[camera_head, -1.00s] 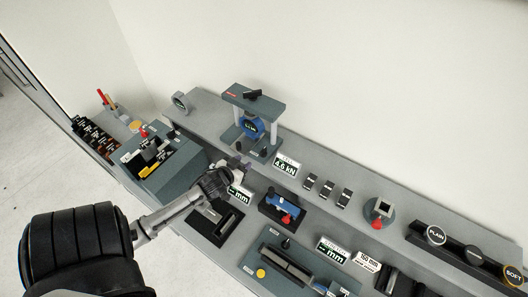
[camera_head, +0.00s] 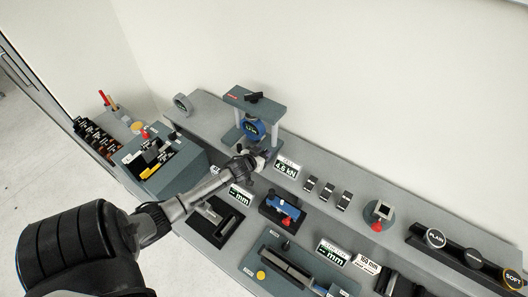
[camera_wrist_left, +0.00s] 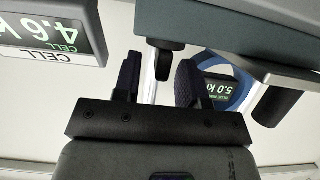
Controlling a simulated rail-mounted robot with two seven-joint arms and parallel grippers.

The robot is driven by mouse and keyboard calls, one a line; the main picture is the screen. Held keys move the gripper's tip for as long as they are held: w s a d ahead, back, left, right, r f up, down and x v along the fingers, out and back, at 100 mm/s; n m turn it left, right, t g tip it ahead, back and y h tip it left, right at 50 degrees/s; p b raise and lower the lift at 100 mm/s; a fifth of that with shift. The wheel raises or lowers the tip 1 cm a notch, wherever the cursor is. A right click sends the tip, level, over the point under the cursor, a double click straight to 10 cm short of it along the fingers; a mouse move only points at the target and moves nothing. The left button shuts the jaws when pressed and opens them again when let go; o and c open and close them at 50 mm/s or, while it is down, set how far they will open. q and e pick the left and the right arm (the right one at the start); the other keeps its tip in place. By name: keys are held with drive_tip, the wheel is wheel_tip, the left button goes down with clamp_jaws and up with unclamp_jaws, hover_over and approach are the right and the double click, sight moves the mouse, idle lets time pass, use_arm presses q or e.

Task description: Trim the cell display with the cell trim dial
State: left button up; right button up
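The cell display (camera_head: 286,168) reads 4.6 kN on the bench beside the load frame (camera_head: 262,107); it also shows upside down in the left wrist view (camera_wrist_left: 52,32). The blue ring (camera_head: 252,128) hangs in the frame, and its screen reads 5.0 in the left wrist view (camera_wrist_left: 222,90). My left gripper (camera_head: 264,157) is at the frame's front base. In the left wrist view its two dark fingers (camera_wrist_left: 158,82) are apart. A small black knob (camera_wrist_left: 166,58), perhaps the cell trim dial, shows between them; contact cannot be told. My right gripper is not in view.
A second dark knob (camera_wrist_left: 277,106) stands near the blue ring. A blue device with a red knob (camera_head: 284,210), a black slotted block (camera_head: 215,222) and several small dark blocks (camera_head: 327,191) occupy the bench. A grey box (camera_head: 160,165) stands at left.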

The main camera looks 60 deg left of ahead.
use_arm(q)
drive_tip(key=shift+w+a+f, duration=0.25)
drive_tip(key=shift+w, duration=0.3)
drive_tip(key=shift+c, duration=0.3)
clamp_jaws()
